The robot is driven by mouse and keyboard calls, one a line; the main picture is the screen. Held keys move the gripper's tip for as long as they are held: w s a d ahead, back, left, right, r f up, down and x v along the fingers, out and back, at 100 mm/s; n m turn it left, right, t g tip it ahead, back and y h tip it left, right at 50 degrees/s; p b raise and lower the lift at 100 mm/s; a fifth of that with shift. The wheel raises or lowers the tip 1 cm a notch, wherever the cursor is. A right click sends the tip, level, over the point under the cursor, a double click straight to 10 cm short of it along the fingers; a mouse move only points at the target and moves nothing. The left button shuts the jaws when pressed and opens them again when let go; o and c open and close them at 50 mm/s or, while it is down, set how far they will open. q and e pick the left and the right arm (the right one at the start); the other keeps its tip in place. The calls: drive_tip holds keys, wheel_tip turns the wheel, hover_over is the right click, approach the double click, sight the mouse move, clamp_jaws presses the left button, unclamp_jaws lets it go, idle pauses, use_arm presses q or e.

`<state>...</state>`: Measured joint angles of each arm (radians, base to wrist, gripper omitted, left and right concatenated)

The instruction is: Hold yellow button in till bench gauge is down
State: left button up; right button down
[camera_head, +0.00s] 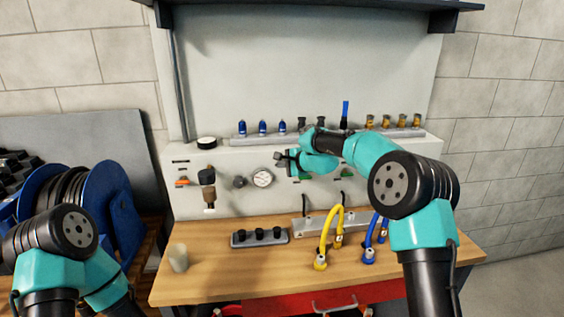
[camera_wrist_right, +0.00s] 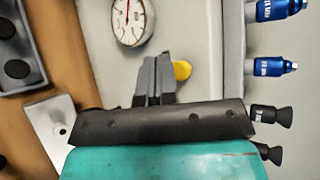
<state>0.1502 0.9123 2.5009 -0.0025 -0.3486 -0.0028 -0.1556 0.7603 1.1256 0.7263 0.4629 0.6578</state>
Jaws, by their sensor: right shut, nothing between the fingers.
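The yellow button (camera_wrist_right: 183,70) shows in the right wrist view just beside my right fingertips, partly covered by them. I cannot tell whether they touch it or whether it is pressed in. In the head view the button is hidden behind my right gripper (camera_head: 281,158). That gripper, also in the wrist view (camera_wrist_right: 157,62), is shut and empty, its tips close to the pale panel. The bench gauge (camera_head: 262,178) is a round white dial on the panel, beside the gripper; it also shows in the wrist view (camera_wrist_right: 131,20). My left gripper is not in view.
Blue bottles (camera_head: 263,127) and amber bottles (camera_head: 387,121) stand on a rail above the panel. A grey block with black knobs (camera_head: 259,237), a yellow hose (camera_head: 325,240) and blue hoses (camera_head: 369,255) are on the wooden bench. A pale cup (camera_head: 178,258) stands at its left.

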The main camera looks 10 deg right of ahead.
drive_tip(key=shift+w, duration=0.1)
idle(0.4)
drive_tip(key=shift+w, duration=0.3)
drive_tip(key=shift+w, duration=0.55)
idle(0.9)
drive_tip(key=shift+s, duration=0.1)
idle(1.6)
drive_tip(key=shift+s, duration=0.9)
drive_tip(key=shift+s, duration=0.1)
drive_tip(key=s, duration=0.4)
drive_tip(key=shift+s, duration=0.4)
